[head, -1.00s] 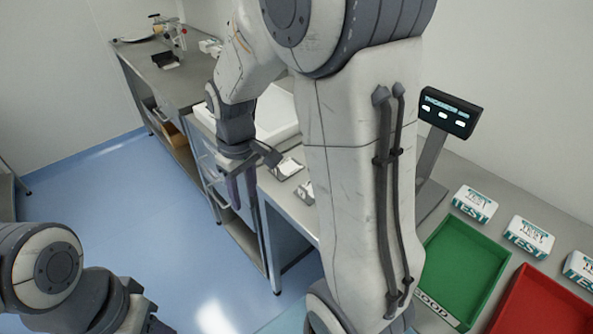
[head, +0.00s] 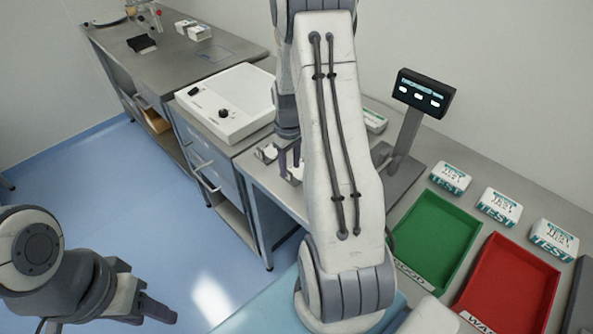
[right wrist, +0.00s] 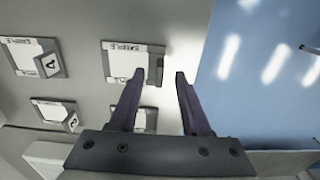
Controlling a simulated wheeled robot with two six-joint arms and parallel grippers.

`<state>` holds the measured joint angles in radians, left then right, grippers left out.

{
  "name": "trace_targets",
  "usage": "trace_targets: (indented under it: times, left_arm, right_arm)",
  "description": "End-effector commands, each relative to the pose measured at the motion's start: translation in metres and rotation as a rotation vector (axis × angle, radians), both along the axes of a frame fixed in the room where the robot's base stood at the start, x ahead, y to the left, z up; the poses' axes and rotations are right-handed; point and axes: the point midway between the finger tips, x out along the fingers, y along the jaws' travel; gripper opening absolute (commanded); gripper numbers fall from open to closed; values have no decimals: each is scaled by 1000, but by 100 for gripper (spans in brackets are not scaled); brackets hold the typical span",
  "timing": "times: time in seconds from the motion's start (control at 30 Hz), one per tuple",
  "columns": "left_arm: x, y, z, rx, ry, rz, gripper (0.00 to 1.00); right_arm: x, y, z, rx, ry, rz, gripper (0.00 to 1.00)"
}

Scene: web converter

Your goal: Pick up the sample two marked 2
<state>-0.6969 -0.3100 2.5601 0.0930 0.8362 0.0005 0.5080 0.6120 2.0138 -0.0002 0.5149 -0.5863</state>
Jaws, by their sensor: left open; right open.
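Several flat grey sample holders with white labels lie on the bench in the right wrist view. One at upper left (right wrist: 38,57) seems marked 4. One at lower left (right wrist: 55,113) has a small digit tag that may read 2, but it is blurred. Another (right wrist: 128,62) has its digit unreadable, and one (right wrist: 146,118) is partly hidden behind my fingers. In the head view, a holder (head: 267,153) shows beside my right gripper (head: 289,160). That gripper, also in the right wrist view (right wrist: 160,76), is open and empty above the bench edge. My left gripper (head: 150,308) is open and empty, low over the floor.
A green tray (head: 402,267) and a red tray (head: 552,285) sit on the bench at right, with white TEST boxes (head: 499,206) behind. A display on a post (head: 424,93) stands behind my right arm. A white device (head: 240,100) is farther left.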

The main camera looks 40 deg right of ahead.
Motion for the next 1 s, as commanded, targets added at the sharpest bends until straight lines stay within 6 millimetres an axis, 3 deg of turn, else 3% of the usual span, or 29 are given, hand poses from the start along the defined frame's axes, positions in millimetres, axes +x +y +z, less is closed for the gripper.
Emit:
trace_targets:
  times: [0.2,0.5,0.57,0.63,1.0]
  left_arm:
    - [0,0,12,0,0,1,50]
    - [0,0,11,0,0,1,50]
    - [0,0,11,0,0,1,50]
    - [0,0,11,0,0,1,50]
    - [0,0,11,0,0,1,50]
  right_arm:
    - [-3,0,-29,2,3,0,48]
    - [-2,0,-35,0,0,0,48]
    - [-2,0,-34,0,0,0,28]
    - [-2,0,-34,0,0,0,2]
    - [-2,0,-34,0,0,0,0]
